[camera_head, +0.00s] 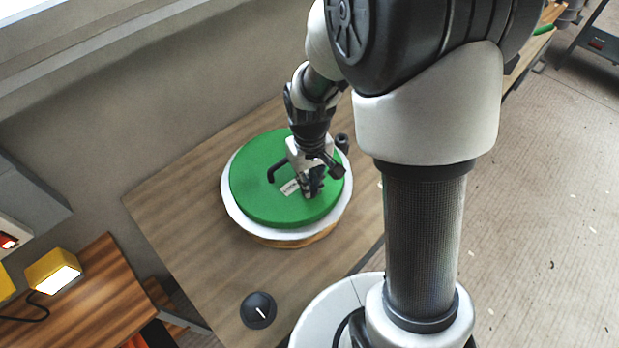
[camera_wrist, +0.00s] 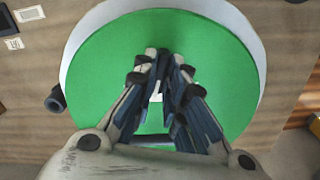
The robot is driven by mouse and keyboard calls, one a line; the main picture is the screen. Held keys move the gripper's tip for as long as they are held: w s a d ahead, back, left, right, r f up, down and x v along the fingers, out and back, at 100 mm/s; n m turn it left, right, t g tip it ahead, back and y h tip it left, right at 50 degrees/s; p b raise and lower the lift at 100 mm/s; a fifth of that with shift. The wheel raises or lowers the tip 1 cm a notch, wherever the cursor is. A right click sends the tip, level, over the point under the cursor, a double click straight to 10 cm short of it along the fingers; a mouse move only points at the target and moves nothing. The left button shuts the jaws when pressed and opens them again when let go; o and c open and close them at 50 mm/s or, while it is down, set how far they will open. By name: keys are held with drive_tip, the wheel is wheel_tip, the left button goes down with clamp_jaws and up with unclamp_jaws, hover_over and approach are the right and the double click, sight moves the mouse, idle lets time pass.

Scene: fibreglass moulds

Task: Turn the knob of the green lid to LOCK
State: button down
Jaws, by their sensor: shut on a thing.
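The round green lid (camera_head: 262,203) lies on a round white-rimmed mould (camera_head: 236,212) on a wooden table. It fills the middle of the wrist view (camera_wrist: 215,50). A white label (camera_head: 290,187) lies on the lid beside my gripper (camera_head: 313,190). My gripper points down at the lid, right of its centre in the head view. In the wrist view its fingers (camera_wrist: 163,62) come together over the lid. It is shut on the knob, which the fingers hide; its pointing direction cannot be read.
A black dial with a white mark (camera_head: 258,310) sits near the table's front edge. A dark cylinder (camera_head: 342,142) is at the mould's rim. A yellow lamp (camera_head: 53,271) stands on another bench at left. The table left of the mould is clear.

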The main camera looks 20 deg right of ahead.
drive_tip(key=n+p, duration=0.1)
drive_tip(key=n, duration=0.4)
drive_tip(key=shift+n, duration=0.3)
drive_tip(key=n+p, duration=0.1)
drive_tip(key=n, duration=0.4)
drive_tip(key=shift+n, duration=0.4)
drive_tip(key=c, duration=1.6)
unclamp_jaws()
drive_tip(key=shift+c, duration=0.2)
drive_tip(key=shift+r, duration=0.15)
wheel_tip(320, 180, up, 12)
